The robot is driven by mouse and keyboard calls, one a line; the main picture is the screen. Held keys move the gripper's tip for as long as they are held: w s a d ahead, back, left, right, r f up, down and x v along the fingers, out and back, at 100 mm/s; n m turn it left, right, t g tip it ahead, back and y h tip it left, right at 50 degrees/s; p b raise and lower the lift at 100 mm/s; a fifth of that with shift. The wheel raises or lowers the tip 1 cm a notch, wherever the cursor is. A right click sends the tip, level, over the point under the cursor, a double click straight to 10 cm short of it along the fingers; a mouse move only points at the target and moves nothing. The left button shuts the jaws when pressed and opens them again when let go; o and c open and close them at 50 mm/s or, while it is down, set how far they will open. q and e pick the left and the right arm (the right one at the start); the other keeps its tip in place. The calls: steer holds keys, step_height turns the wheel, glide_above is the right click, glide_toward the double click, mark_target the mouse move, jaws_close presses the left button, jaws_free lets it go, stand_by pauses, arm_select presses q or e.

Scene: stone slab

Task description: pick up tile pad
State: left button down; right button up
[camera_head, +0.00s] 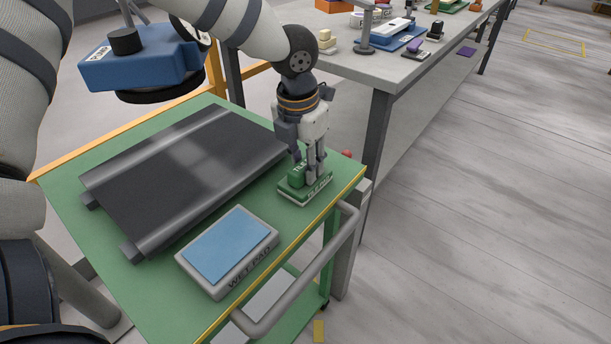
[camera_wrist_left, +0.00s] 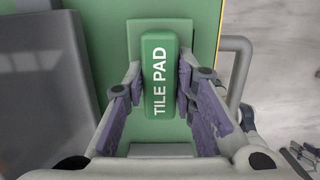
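The tile pad (camera_head: 294,190) is a green block handle on a flat green base, lying near the right edge of the green cart top. In the left wrist view the tile pad (camera_wrist_left: 160,75) shows its white lettering, upright in the middle. My left gripper (camera_head: 313,178) points down over it. In the wrist view the left gripper (camera_wrist_left: 160,74) has one finger on each side of the handle, with narrow gaps, so it looks open around the handle. Part of the pad is hidden behind the fingers in the head view. My right gripper is not in view.
A dark slab (camera_head: 185,165) lies left of the pad on the cart (camera_head: 75,168). A grey wet pad block with a blue top (camera_head: 228,248) is in front. The cart's grey handle (camera_head: 330,255) runs along the near right side. A workbench (camera_head: 395,75) with tools stands behind.

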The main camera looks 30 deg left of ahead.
arm_select(q)
steer(key=shift+r, duration=0.1)
steer(key=shift+r, duration=0.3)
steer(key=r, duration=0.3)
steer(key=shift+s+d+r+p, duration=0.2)
steer(key=shift+s+r+p, duration=0.1)
steer(key=shift+r+p, duration=0.1)
steer(key=s+d+r+p, duration=0.2)
steer(key=s+d+r, duration=0.5)
steer(key=s, duration=0.4)
steer(key=shift+s+r, duration=0.2)
steer(key=shift+r, duration=0.5)
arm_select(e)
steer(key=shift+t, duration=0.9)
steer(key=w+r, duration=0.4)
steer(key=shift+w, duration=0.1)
